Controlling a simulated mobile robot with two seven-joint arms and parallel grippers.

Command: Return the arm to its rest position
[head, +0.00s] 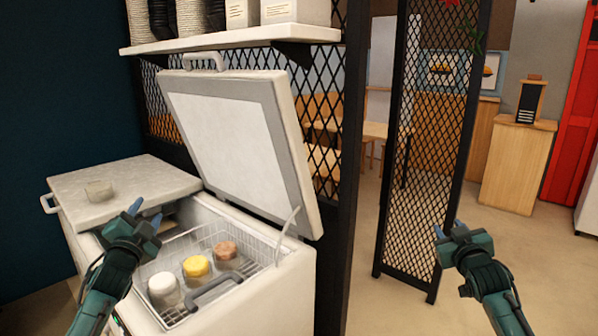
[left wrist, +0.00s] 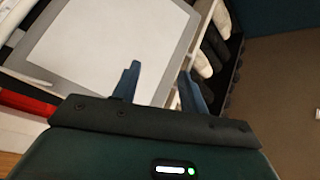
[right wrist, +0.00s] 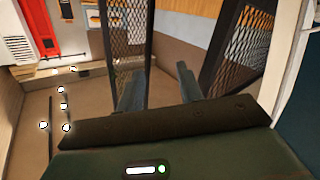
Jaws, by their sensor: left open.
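My left gripper (head: 146,214) is over the chest freezer's left part, in front of the closed lid. Its fingers are apart with nothing between them, as the left wrist view (left wrist: 160,85) also shows. My right gripper (head: 449,230) is held up at the right, over open floor and clear of the freezer. In the right wrist view (right wrist: 158,88) its fingers are apart and empty. The freezer (head: 285,290) has its right lid (head: 232,130) raised and its left lid (head: 150,190) down.
A wire basket (head: 270,255) in the freezer holds a white tub (head: 163,290), a yellow tub (head: 196,267) and a brownish tub (head: 225,251). A shelf (head: 240,39) hangs above. A mesh partition (head: 425,150) stands behind.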

